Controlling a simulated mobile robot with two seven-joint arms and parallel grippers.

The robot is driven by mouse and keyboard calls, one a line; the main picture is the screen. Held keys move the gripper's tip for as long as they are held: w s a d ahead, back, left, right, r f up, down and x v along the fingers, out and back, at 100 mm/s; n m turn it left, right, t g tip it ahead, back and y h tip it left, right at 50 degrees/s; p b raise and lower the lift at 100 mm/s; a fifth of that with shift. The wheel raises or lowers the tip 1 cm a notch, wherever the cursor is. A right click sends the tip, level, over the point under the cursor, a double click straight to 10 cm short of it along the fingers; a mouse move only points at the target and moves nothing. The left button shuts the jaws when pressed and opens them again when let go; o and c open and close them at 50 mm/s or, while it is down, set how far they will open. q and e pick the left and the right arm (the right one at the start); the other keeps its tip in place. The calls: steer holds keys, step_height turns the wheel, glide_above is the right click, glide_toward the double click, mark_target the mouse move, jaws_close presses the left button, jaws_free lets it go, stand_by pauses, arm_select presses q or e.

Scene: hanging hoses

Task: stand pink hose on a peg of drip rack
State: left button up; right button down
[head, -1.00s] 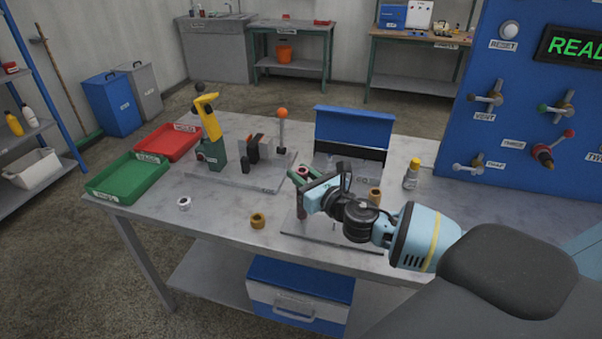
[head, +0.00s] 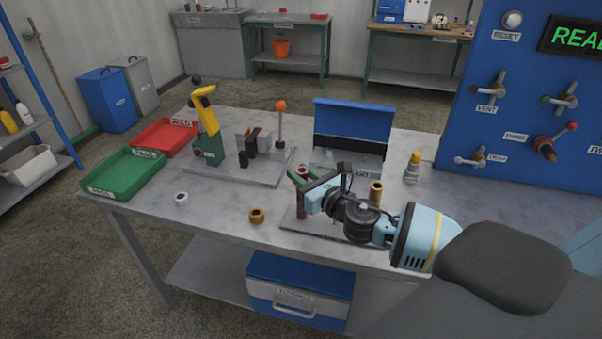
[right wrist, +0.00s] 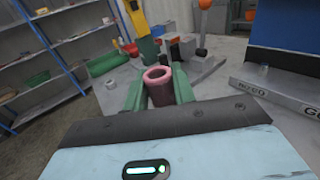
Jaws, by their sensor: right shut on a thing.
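The pink hose (right wrist: 158,88) is a short upright tube with a pale pink rim and a darker body. It stands between the green fingers of my right gripper (right wrist: 157,92), which is shut on it. In the head view the right gripper (head: 301,180) holds the hose above or at a grey base plate (head: 320,228) near the table's front. This plate seems to be the drip rack. The hose's lower end is unclear, so I cannot tell whether a peg is inside it. My left gripper is out of view.
A brass ring (head: 257,215) and a white ring (head: 181,198) lie on the table. Green (head: 125,175) and red (head: 165,137) trays are at left. A yellow-handled fixture (head: 207,125), a blue-backed box (head: 352,120) and a yellow-capped bottle (head: 413,165) stand behind.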

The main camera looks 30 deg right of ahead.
steer(key=shift+f, duration=0.25)
steer(key=c, duration=1.1)
jaws_free()
steer(key=shift+s, duration=0.35)
steer(key=shift+s+d+b, duration=0.15)
steer(key=shift+s+b, duration=0.1)
steer(key=shift+s, duration=1.55)
steer(key=shift+s+d+b, duration=0.15)
steer(key=shift+s+b, duration=0.05)
steer(key=shift+s, duration=1.6)
